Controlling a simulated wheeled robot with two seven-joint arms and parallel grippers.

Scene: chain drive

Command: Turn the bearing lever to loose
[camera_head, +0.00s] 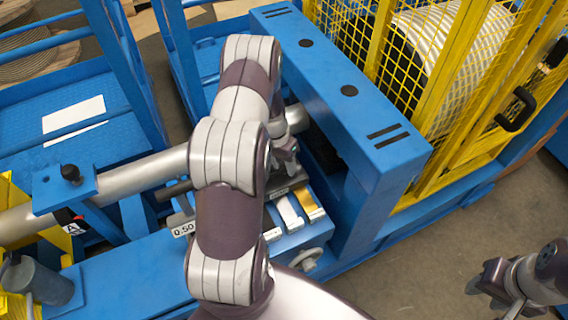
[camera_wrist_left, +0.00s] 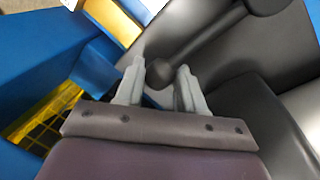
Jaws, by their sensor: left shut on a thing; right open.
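The bearing lever (camera_wrist_left: 205,42) shows in the left wrist view as a dark grey rod with a round knob at its end. My left gripper (camera_wrist_left: 160,72) has its two grey fingers on either side of that knob and is shut on it. In the head view my left gripper (camera_head: 286,150) is partly hidden by my own arm, beside the blue frame. The lever cannot be made out there, and no loose or tight marking is readable. My right gripper (camera_head: 486,282) is open and empty at the lower right, over the floor.
A silver shaft (camera_head: 150,172) runs across the blue machine. A blue beam (camera_head: 345,95) and yellow mesh guard (camera_head: 410,55) stand behind my left gripper. The floor (camera_head: 420,250) at right is clear.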

